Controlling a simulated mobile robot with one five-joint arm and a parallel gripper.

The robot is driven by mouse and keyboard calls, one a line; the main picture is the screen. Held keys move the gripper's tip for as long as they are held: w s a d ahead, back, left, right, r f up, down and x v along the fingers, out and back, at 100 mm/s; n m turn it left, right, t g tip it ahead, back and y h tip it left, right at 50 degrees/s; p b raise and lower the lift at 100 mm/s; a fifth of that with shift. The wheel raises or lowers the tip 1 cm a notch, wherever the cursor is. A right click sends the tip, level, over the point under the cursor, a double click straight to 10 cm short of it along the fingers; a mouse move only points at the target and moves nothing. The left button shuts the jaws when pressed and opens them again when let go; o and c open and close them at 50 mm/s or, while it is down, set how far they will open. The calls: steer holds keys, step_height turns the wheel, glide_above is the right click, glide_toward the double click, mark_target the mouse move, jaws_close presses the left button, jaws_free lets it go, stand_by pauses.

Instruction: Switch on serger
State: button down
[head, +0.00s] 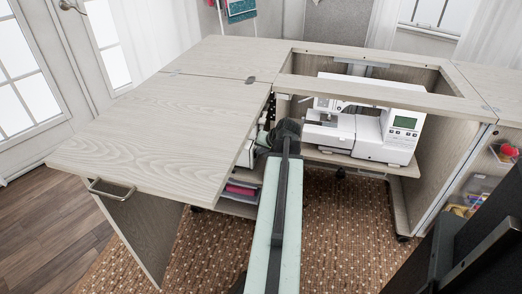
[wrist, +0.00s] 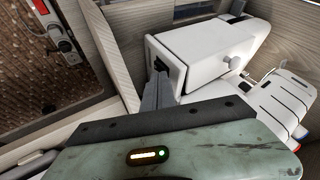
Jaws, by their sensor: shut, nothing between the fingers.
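A white machine (wrist: 205,45), which looks like the serger, fills the upper middle of the wrist view, with a round knob on its side. A small dark spot, possibly its switch, shows on its near end face. My gripper (wrist: 161,76) is shut and empty, its tips at or very close to that dark spot; I cannot tell whether they touch. In the head view my arm reaches under the cabinet's left leaf, where only a sliver of the white machine (head: 246,152) shows. The gripper's tips are hidden there.
A white sewing machine (head: 385,132) with a green screen stands on a shelf to the right, under the cabinet's open top frame (head: 365,92). Colourful folded items (head: 241,188) lie lower left. Patterned rug (head: 335,235) covers the floor.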

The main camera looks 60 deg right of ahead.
steer(key=shift+r, duration=0.3)
steer(key=w+r+p+v, duration=0.1)
steer(key=p+v, duration=0.8)
steer(key=shift+w+a+r, duration=0.2)
steer(key=shift+a+r, duration=0.15)
steer(key=shift+a, duration=0.1)
